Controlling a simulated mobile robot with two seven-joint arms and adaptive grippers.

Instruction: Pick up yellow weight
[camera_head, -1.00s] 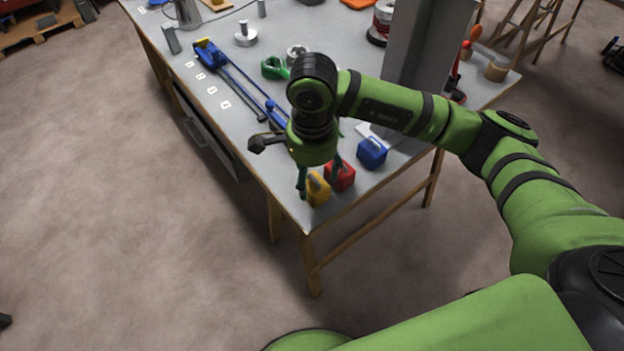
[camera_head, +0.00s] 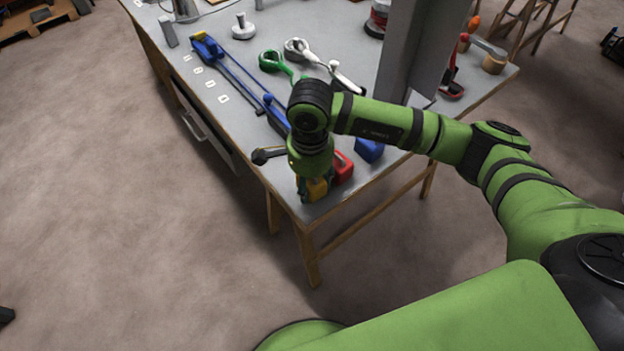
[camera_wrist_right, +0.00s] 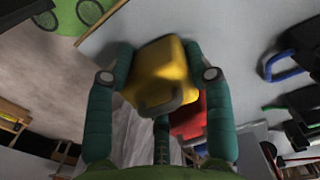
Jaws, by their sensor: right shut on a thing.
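The yellow weight (camera_head: 316,190) is near the front corner of the workbench, mostly hidden under my right gripper (camera_head: 312,188) in the head view. In the right wrist view the yellow weight (camera_wrist_right: 160,75) sits between the green fingers of my right gripper (camera_wrist_right: 160,75), which is shut on it. Its grey handle points toward the palm. I cannot tell whether it touches the table. My left gripper is not in view.
A red weight (camera_head: 343,167) stands close beside the yellow one, with a blue weight (camera_head: 369,150) further right. A blue clamp-like tool (camera_head: 240,80), a green wrench (camera_head: 272,61) and a white wrench (camera_head: 304,49) lie further back. The bench's front edge is close.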

